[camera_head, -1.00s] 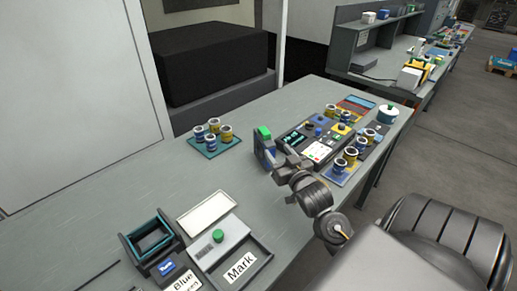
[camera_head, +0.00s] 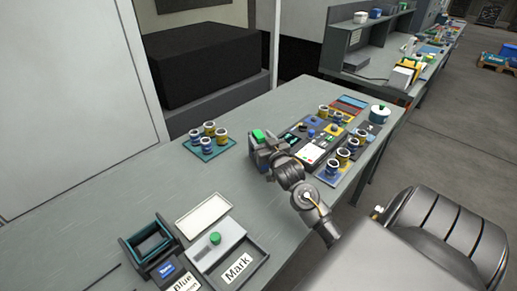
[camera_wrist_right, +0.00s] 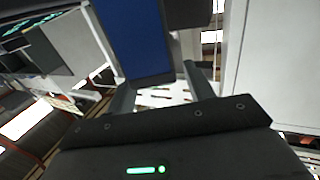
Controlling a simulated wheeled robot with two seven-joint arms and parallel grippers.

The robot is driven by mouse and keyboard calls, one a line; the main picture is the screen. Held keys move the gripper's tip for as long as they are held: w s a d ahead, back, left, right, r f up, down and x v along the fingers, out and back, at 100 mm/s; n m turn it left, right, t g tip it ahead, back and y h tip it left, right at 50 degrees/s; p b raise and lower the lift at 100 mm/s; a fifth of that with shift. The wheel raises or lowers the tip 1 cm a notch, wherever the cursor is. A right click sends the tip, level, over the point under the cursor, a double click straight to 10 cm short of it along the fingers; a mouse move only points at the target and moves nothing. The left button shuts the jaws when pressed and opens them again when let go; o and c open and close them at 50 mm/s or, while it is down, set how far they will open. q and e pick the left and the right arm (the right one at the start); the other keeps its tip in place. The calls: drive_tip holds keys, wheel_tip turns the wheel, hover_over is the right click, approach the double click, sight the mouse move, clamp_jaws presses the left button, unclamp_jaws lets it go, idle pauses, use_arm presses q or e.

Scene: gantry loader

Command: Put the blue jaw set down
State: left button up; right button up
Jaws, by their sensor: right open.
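The blue jaw set shows in the right wrist view as a flat blue block (camera_wrist_right: 145,40) with dark edges, close in front of my right gripper (camera_wrist_right: 160,88). Its lower end lies between the two fingers, whose tips are partly hidden. In the head view my right gripper (camera_head: 266,152) is low over the bench, just left of the control panel, beside a block with a green top (camera_head: 259,135). The gripper hides most of that block, and I cannot tell whether the fingers touch it. My right gripper is open. My left gripper is not in view.
The bench (camera_head: 120,195) is clear at left and middle. A teal tray (camera_head: 216,153) with several cups stands behind. A control panel (camera_head: 312,152) and more cups stand right. A white tray (camera_head: 204,214), the "Mark" tray (camera_head: 262,250) and a dark bin (camera_head: 128,248) are in front.

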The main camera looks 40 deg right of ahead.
drive_tip(key=shift+c, duration=0.2)
clamp_jaws()
drive_tip(key=shift+w+r, duration=0.1)
drive_tip(key=shift+r, duration=0.1)
idle(0.4)
